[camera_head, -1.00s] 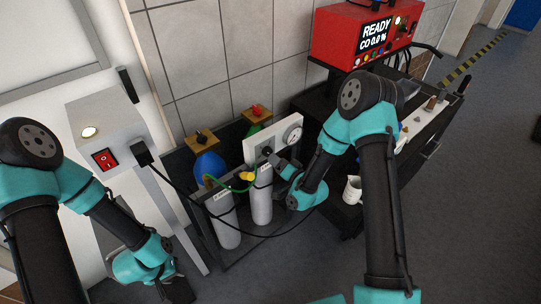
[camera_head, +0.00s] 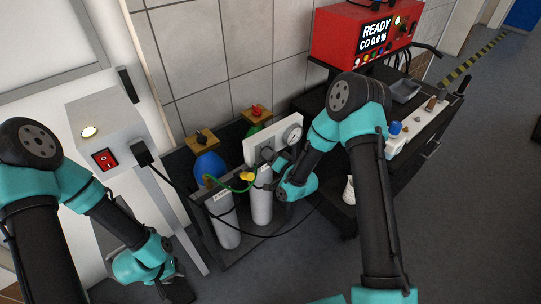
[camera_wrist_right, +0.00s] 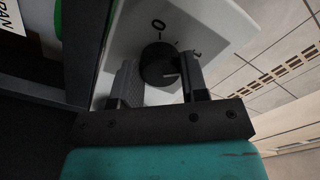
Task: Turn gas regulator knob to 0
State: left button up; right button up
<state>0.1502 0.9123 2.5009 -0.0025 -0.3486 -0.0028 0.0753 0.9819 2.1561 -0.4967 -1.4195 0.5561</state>
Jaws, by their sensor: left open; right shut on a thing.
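The black regulator knob (camera_wrist_right: 156,63) sits on a white panel (camera_wrist_right: 198,22) in the right wrist view. A 0 mark is printed on the panel, above the knob in that view, with further marks to its right. My right gripper (camera_wrist_right: 160,80) is shut on the knob, one finger on each side. My left gripper (camera_head: 177,290) is open at the lower left, away from the regulator.
A white switch box (camera_head: 100,108) is at left.

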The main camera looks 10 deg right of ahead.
jog(key=c, duration=0.3)
jog(key=shift+n, duration=0.4)
jog(key=n, duration=1.5)
dwell(0.4)
jog(key=o, duration=0.9)
